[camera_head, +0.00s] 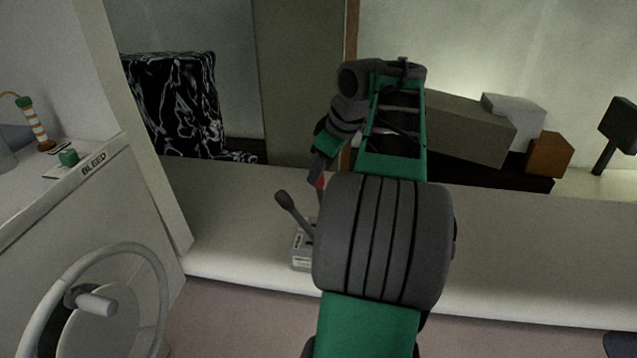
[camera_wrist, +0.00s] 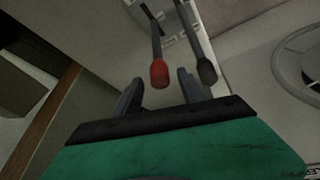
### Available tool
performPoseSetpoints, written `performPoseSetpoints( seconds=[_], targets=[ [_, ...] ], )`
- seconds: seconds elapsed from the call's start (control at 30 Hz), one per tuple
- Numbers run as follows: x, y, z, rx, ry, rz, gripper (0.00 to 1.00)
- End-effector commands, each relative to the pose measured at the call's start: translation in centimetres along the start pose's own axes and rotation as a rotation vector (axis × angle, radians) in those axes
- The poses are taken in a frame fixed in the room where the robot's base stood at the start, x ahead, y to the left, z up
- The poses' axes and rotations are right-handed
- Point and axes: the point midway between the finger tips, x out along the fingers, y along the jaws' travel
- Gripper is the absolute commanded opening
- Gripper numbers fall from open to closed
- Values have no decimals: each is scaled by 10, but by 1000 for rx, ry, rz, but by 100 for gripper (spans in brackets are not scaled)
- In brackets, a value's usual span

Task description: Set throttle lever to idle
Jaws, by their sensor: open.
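A control box (camera_head: 303,250) with two levers sits on the pale ledge. One lever has a red knob (camera_wrist: 159,73), the other a dark knob (camera_wrist: 206,71). The frames do not show which lever is the throttle; no label is readable. My gripper (camera_wrist: 160,78) is open, with the red knob between or just beyond its fingertips in the wrist view; contact cannot be told. The dark knob is to the right of the right finger. In the head view the dark lever (camera_head: 291,208) leans left, and the red lever (camera_head: 320,183) is mostly hidden behind my arm.
A steering wheel (camera_head: 92,305) stands at the left, below a console (camera_head: 30,205) marked BLEED with a green knob (camera_head: 68,157). Boxes (camera_head: 465,125) stand behind my arm to the right. The ledge right of my arm (camera_head: 540,240) is clear.

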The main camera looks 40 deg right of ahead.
Motion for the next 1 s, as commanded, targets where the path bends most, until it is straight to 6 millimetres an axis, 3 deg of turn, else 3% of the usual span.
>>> performPoseSetpoints(
  seconds=[0.03,0.17,0.47,1.0],
  targets=[
    [14,-1,2,-1,-1,-1,49],
    [29,-1,0,-1,1,0,49],
    [33,0,0,2,0,2,49],
    [32,0,0,2,0,2,5]
  ],
)
